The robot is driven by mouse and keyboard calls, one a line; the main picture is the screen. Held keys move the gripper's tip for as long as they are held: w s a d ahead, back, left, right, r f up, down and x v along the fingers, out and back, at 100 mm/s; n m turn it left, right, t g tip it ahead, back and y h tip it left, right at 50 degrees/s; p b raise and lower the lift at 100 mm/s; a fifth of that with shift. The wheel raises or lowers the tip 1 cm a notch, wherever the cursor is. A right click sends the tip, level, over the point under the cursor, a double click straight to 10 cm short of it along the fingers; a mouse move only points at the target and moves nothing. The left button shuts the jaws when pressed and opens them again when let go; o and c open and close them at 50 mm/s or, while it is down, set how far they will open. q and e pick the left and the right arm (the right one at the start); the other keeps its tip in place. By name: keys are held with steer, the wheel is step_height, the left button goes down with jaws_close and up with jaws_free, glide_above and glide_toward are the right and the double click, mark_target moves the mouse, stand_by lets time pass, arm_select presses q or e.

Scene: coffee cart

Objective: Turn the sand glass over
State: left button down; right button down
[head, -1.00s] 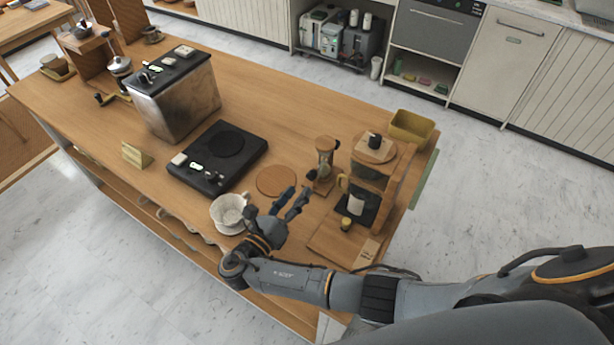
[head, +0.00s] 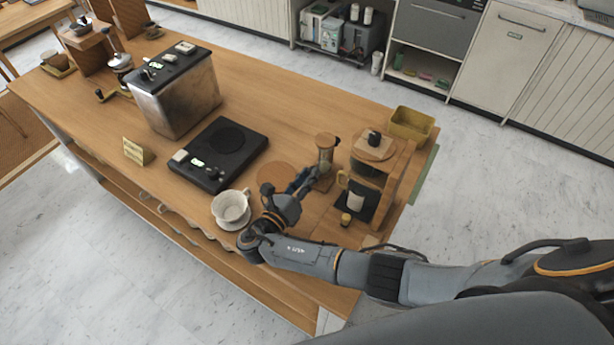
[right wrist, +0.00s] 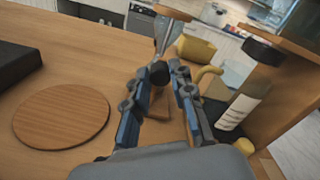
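The sand glass (head: 325,146) stands upright on the work table, with a round wooden cap, a glass body and a black knob on its wooden stand. In the right wrist view the gripper (right wrist: 161,78) is open, and the black knob shows between the fingertips; contact cannot be told. My left gripper is out of view.
A wooden dripper stand (head: 403,172) with a bottle is close on the right. A round wooden coaster (head: 275,176), a white cup (head: 231,207) and a black scale (head: 220,153) are on the left. A yellow bin (head: 411,124) is behind.

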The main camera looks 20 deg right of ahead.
steer(key=shift+m, duration=0.4)
steer(key=m, duration=0.2)
steer(key=shift+m, duration=0.3)
steer(key=shift+m+b, duration=0.35)
steer(key=shift+m, duration=1.45)
steer(key=c, duration=1.1)
jaws_free()
steer(key=shift+c, duration=0.2)
steer(key=v, duration=0.7)
steer(key=shift+s+a, duration=0.2)
steer(key=shift+a, duration=0.05)
